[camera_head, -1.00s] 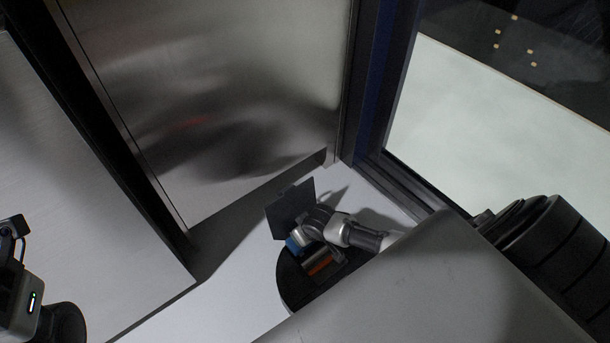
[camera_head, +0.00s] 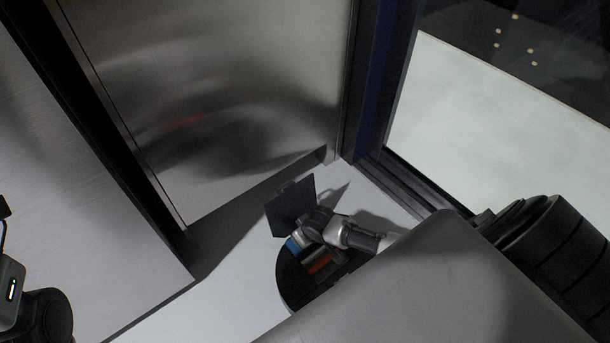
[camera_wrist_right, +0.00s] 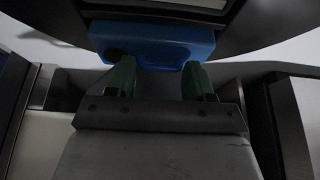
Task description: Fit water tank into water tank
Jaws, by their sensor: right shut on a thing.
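The blue water tank (camera_wrist_right: 150,43) is at the top of the right wrist view, between the green fingertips of my right gripper (camera_wrist_right: 158,77). In the head view the blue tank (camera_head: 293,244) shows as a small patch under the same gripper (camera_head: 303,236). The gripper is shut on the tank. The dark round machine (camera_head: 288,284) that holds the tank's bay lies below it, its dark lid (camera_head: 290,207) standing open. The tank is at the machine's edge; how deep it sits in the bay I cannot tell. My left gripper's fingers are out of view.
An orange-red part (camera_head: 319,265) shows inside the machine. A brushed metal panel (camera_head: 220,100) stands behind, and a dark window frame (camera_head: 385,180) is to the right. Pale floor (camera_head: 225,290) is clear left of the machine.

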